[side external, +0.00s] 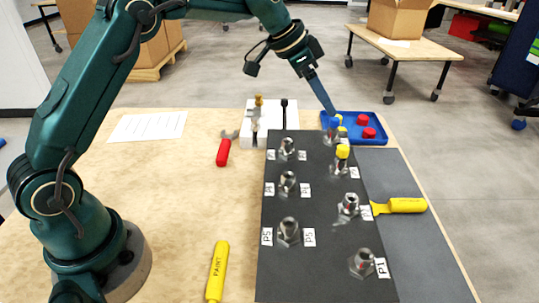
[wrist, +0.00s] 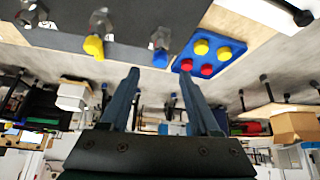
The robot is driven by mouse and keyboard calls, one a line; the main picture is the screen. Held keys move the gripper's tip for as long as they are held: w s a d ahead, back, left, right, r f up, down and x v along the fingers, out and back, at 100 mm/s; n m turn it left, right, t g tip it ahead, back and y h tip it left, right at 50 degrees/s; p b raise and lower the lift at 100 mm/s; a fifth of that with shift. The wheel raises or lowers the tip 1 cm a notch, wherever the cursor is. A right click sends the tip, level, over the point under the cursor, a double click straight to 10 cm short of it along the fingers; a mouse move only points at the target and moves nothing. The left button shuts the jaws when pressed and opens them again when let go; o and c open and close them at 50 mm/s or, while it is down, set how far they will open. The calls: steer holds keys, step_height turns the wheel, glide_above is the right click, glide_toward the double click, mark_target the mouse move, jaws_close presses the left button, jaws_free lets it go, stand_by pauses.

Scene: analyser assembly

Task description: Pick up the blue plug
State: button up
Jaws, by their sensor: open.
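The blue plug (side external: 333,123) sits on a metal fitting at the far right corner of the black panel, beside the blue tray. It also shows in the wrist view (wrist: 160,59), capping a fitting near the panel edge. My gripper (side external: 327,106) is just above the plug in the side view, its fingers pointing down and overlapping there. In the wrist view my gripper (wrist: 160,80) has its two fingers spread, with nothing between the tips. The plug appears beyond the tips, between their lines. I see no contact.
A yellow plug (side external: 342,152) caps the neighbouring fitting. The blue tray (side external: 376,137) holds red and yellow plugs. Several bare fittings stand on the black panel (side external: 325,230). A white block (side external: 247,126) with upright tools stands left of the panel. A yellow-handled tool (side external: 406,205) lies right.

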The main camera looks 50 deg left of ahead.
mark_target(334, 119)
steer(key=shift+x, duration=2.5)
steer(key=shift+c, duration=0.3)
jaws_close()
